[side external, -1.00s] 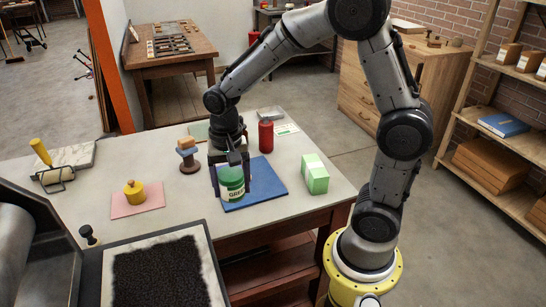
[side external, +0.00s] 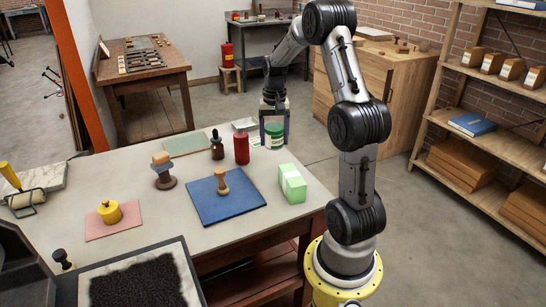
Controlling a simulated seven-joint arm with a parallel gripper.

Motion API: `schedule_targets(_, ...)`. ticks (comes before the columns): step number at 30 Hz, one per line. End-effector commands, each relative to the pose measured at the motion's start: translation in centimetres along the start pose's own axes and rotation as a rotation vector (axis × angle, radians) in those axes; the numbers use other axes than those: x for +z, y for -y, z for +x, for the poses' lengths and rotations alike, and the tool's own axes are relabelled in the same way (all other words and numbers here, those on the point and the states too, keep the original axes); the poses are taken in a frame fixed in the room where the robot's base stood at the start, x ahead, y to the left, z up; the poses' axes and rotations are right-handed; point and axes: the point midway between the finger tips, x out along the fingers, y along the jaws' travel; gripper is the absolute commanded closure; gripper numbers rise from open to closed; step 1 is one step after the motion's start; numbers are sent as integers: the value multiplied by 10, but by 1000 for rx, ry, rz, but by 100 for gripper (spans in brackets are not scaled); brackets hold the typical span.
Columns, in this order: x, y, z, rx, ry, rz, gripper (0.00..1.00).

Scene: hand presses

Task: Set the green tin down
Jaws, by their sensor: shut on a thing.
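My gripper (side external: 275,140) is shut on the green tin (side external: 275,131), with one finger on each side of it. The tin is upright, with a pale label low on its front. It shows at the far right edge of the worktable (side external: 140,183), overlapping the edge in the picture. I cannot tell whether its base touches the table or hangs beside or above it. The blue mat (side external: 240,201) lies on the table nearer the camera, with a small wooden-handled stamp (side external: 221,182) on it.
A red bottle (side external: 242,148) and a dark dropper bottle (side external: 217,146) stand left of the tin. A light green box (side external: 292,183) stands near the right edge. A yellow weight (side external: 109,212) sits on a pink mat (side external: 126,228). A grey-green mat (side external: 187,145) lies at the back.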

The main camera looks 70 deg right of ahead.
Motion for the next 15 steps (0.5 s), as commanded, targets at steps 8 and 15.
schedule_targets(8,-16,-36,7,3,8,95,96)
schedule_targets(15,-58,-28,28,3,9,96,96)
